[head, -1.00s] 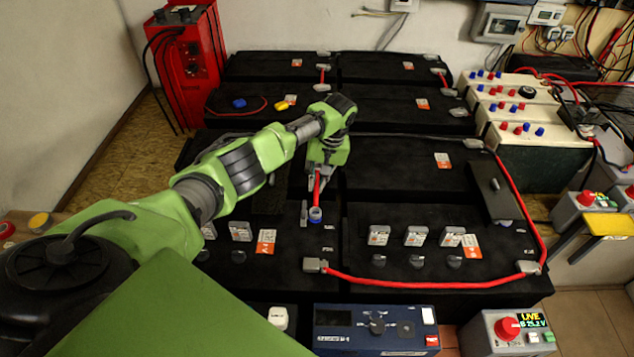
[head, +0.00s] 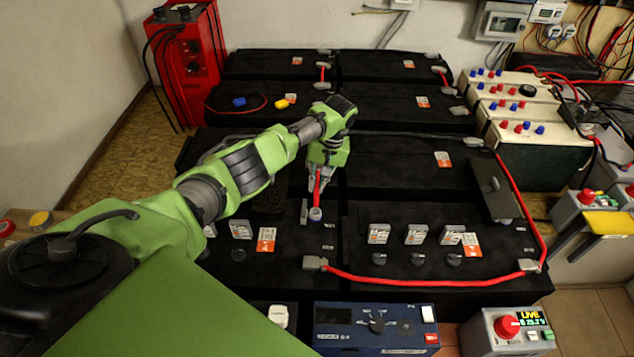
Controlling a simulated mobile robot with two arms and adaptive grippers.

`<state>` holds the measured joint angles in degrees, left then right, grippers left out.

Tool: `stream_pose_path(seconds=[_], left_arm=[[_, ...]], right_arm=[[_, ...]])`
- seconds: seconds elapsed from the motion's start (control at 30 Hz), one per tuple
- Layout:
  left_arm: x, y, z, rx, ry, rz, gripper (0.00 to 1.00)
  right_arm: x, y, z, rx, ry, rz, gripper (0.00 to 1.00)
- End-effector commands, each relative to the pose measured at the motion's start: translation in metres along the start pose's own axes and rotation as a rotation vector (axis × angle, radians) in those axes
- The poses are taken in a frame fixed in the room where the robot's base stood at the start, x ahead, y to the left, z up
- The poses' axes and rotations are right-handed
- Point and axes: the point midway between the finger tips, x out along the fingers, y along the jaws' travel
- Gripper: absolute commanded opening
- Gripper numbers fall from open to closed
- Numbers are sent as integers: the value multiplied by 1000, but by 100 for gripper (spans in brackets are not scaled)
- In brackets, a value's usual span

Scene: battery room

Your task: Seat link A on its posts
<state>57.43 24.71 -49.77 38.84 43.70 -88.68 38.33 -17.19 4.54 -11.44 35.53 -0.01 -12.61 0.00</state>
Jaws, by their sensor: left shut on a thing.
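My left gripper (head: 318,178) is shut on a short red link (head: 317,191), which hangs upright below the fingers. A grey ring-shaped end (head: 315,214) shows at the link's lower end, over the front-left black battery near its right edge. I take this to be link A, but no label on it can be read. A grey post (head: 304,212) stands just left of that end; I cannot tell whether they touch. The link's upper end is hidden by the fingers. My right gripper is not in view.
A long red cable (head: 430,283) runs along the front-right battery from a grey terminal (head: 315,263). A dark plate (head: 493,190) lies at the right. A blue meter box (head: 376,328) and a box with a red knob (head: 507,328) stand in front.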

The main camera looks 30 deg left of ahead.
Motion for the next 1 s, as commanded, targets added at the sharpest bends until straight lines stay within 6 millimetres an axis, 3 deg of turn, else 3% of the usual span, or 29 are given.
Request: stream_pose_path(seconds=[0.33, 0.4, 0.43, 0.67, 0.73, 1.0], left_arm=[[0, 0, 0, 0, 1, 0, 0], [0, 0, 0, 0, 1, 1, 25], [0, 0, 0, 0, 1, 1, 29], [0, 0, 0, 0, 1, 0, 29], [1, 0, 0, 0, 0, 0, 42], [0, 0, 0, 0, 0, 0, 43]], right_arm=[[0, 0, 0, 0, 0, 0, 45], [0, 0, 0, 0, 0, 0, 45], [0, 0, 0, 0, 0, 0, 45], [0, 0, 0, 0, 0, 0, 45], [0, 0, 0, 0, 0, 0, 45], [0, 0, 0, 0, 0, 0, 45]])
